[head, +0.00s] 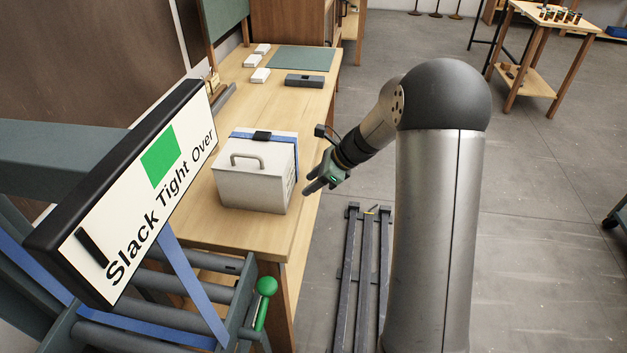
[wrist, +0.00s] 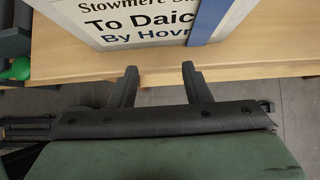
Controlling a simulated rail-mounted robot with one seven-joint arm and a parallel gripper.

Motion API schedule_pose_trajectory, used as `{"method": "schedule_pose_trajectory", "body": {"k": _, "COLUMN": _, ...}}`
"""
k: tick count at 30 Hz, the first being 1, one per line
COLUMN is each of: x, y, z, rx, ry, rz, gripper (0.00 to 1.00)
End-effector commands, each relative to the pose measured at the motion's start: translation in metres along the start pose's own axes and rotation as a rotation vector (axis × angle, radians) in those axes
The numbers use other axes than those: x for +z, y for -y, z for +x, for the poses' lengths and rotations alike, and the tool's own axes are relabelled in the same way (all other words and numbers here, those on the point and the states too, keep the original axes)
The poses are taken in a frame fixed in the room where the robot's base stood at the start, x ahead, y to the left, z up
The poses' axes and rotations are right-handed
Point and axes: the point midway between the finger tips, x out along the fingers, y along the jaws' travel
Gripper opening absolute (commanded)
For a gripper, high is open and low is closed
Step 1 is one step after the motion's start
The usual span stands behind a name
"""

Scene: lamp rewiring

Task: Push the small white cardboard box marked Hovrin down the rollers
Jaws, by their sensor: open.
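The white box (head: 255,185) stands upright on the wooden bench, with a grey handle on its front and a blue strap with a black buckle around it. In the wrist view its printed side (wrist: 140,22) reads "Stowmere", "To Daic" and "By Hovr", cut off by the frame and strap. My gripper (head: 309,188) is just right of the box, beyond the bench edge. Its two fingers (wrist: 160,70) are apart and empty, pointing at the printed side without visibly touching it. The grey rollers (head: 205,290) are at lower left, in front of the bench, partly hidden by a sign.
The "Slack Tight Over" gauge (head: 130,195) fills the left foreground. A green-knobbed lever (head: 266,288) stands beside the rollers. Bare bench (head: 240,228) lies between box and rollers.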

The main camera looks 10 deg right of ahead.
Motion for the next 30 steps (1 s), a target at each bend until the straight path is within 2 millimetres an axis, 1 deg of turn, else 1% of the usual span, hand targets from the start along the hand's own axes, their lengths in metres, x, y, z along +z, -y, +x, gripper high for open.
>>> {"method": "schedule_pose_trajectory", "body": {"k": 2, "x": 0.002, "y": 0.0, "z": 0.001, "rx": 0.0, "ry": 0.0, "rz": -0.001, "gripper": 0.44}}
{"method": "schedule_pose_trajectory", "body": {"k": 5, "x": 0.011, "y": 0.0, "z": 0.007, "rx": 0.001, "ry": 0.0, "rz": -0.002, "gripper": 0.44}}
{"method": "schedule_pose_trajectory", "body": {"k": 15, "x": 0.045, "y": 0.0, "z": 0.036, "rx": 0.001, "ry": 0.0, "rz": -0.002, "gripper": 0.44}}
{"method": "schedule_pose_trajectory", "body": {"k": 19, "x": 0.05, "y": 0.0, "z": 0.042, "rx": 0.001, "ry": 0.0, "rz": -0.001, "gripper": 0.44}}
{"method": "schedule_pose_trajectory", "body": {"k": 27, "x": 0.05, "y": 0.0, "z": 0.042, "rx": 0.0, "ry": 0.0, "rz": 0.0, "gripper": 0.44}}
{"method": "schedule_pose_trajectory", "body": {"k": 30, "x": 0.054, "y": -0.001, "z": 0.045, "rx": 0.002, "ry": 0.0, "rz": -0.001, "gripper": 0.44}}
